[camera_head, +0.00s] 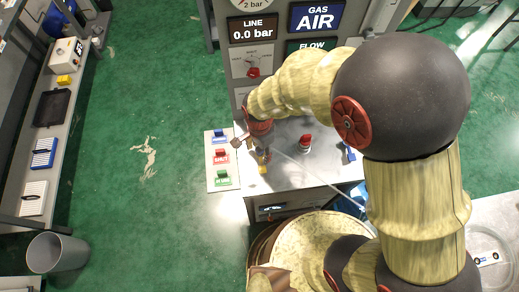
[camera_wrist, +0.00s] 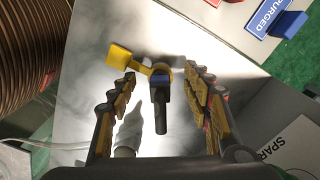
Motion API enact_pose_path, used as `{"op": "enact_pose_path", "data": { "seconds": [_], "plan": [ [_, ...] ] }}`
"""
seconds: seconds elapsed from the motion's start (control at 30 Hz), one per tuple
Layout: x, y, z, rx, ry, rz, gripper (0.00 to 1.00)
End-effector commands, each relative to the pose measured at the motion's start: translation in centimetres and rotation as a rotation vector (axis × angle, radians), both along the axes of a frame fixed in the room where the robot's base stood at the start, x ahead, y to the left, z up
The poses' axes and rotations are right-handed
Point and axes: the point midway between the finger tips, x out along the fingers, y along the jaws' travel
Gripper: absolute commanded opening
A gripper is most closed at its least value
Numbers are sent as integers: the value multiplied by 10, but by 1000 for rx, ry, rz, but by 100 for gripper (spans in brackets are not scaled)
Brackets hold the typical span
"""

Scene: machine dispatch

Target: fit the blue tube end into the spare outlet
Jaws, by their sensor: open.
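My gripper (camera_wrist: 160,74) is open over the metal bench top, with its two fingers apart in the wrist view. In the head view my gripper (camera_head: 262,153) is low at the bench's left side.
A tag board (camera_head: 211,184) with blue, red and green tags adjoins the bench's left side. A red-topped part (camera_head: 305,144) and a blue part (camera_head: 348,152) are on the bench. The gas panel (camera_head: 250,68) rises behind, reading 0.0 bar. A ribbed brown coil (camera_wrist: 25,45) is at left.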

Motion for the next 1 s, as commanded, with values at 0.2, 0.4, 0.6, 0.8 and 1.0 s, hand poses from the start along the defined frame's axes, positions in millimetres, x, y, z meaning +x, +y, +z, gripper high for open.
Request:
{"op": "enact_pose_path", "data": {
  "seconds": [0.2, 0.4, 0.6, 0.8, 1.0],
  "plan": [
    [0, 0, 0, 0, 0, 0, 54],
    [0, 0, 0, 0, 0, 0, 54],
    [0, 0, 1, 1, -1, 0, 54],
    [0, 0, 8, 1, -1, 0, 54],
    [0, 0, 17, 1, -1, 0, 54]
  ]
}}
